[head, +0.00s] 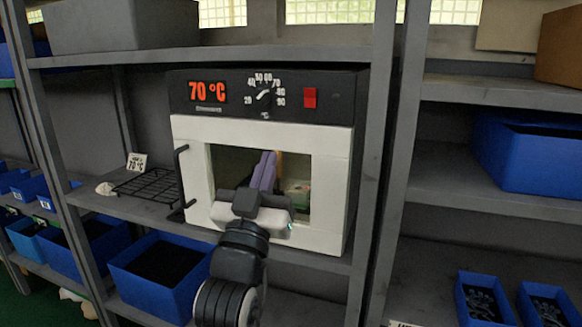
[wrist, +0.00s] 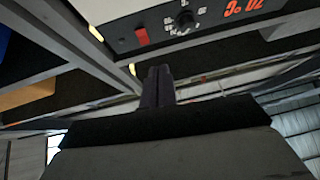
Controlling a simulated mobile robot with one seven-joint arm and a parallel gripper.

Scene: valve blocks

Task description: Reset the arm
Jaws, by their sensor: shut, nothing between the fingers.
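My gripper (head: 268,156) points upward in front of the white oven door (head: 332,185), overlapping its window in the head view. Its purple fingers are together with nothing between them. In the wrist view the shut fingers (wrist: 158,74) stand up in the middle, below the oven's control panel, which appears upside down. My dark arm comes up from the bottom of the head view. I cannot tell whether the gripper touches the door. The door looks closed. Part of the window is hidden behind the gripper; a small green and pale shape (head: 297,190) shows in it.
The oven panel reads 70 °C, with a dial (head: 264,94) and a red switch (head: 310,97). A black wire rack (head: 150,186) and a 70 °C card (head: 137,161) stand left of the oven. Blue bins (head: 150,291) fill lower shelves. A grey shelf post (head: 392,170) rises to the right.

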